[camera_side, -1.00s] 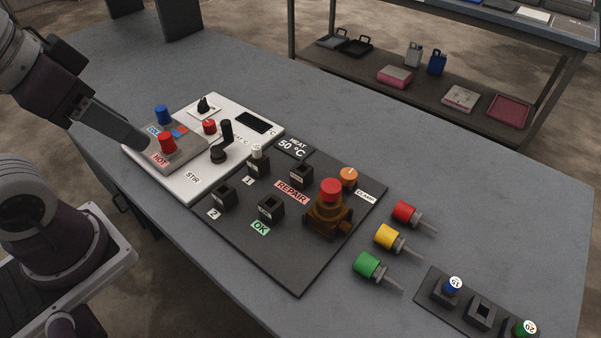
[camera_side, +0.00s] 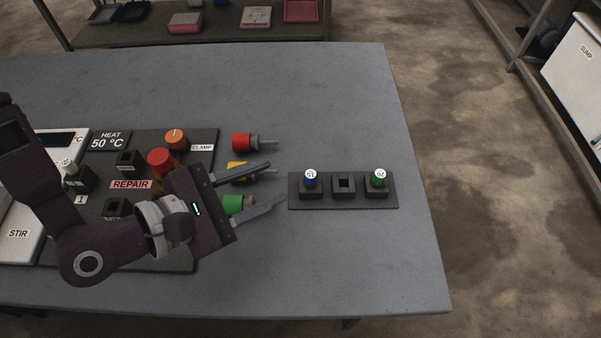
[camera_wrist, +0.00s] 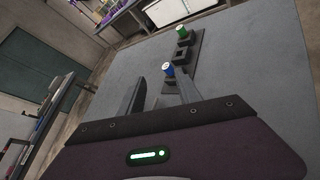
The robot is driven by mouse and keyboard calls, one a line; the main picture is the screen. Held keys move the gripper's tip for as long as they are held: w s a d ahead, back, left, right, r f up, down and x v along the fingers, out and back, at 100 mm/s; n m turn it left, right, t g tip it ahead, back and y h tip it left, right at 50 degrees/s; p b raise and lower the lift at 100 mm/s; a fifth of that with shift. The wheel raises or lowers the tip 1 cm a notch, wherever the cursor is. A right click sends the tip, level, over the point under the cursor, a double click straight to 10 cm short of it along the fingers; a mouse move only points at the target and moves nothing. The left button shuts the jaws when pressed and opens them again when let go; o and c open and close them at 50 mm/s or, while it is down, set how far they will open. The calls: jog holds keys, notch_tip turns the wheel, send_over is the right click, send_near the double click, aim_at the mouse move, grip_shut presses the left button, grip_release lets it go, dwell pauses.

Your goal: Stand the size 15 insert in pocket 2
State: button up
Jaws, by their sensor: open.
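The size 15 insert (camera_side: 311,180), blue with a white numbered top, stands in the left pocket of a small dark rack (camera_side: 345,204) at the right of the bench. My gripper (camera_side: 277,183) is open and empty, its fingers pointing right, just left of the rack. In the wrist view the blue insert (camera_wrist: 168,71) shows beyond and between the finger tips, apart from them. Pocket 2 is not visible now; my arm covers that part of the dark board (camera_side: 205,165). The pocket marked 1 (camera_side: 80,180) holds a pale-topped insert.
The rack's middle pocket (camera_side: 343,185) is empty and its right one holds a green size 20 insert (camera_side: 376,179). Red (camera_side: 241,142), yellow (camera_side: 235,171) and green (camera_side: 232,204) capped parts lie by the fingers. A red-topped clamp (camera_side: 160,160) stands behind my wrist. Bench beyond the rack is clear.

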aim_at(306, 180)
jog(key=f+n, duration=0.1)
jog(key=s+f+n, duration=0.1)
jog(key=n, duration=0.1)
jog(key=shift+s+d+t, duration=0.1)
jog(key=shift+d+t, duration=0.25)
jog(key=shift+t, duration=0.05)
jog(key=n, duration=0.1)
jog(key=f+n, duration=0.1)
jog(key=n, duration=0.1)
jog(key=shift+s+t, duration=0.15)
jog(key=shift+t, duration=0.25)
jog(key=x, duration=0.9)
jog(key=shift+w+d+f, duration=0.2)
jog(key=shift+w, duration=0.15)
grip_shut()
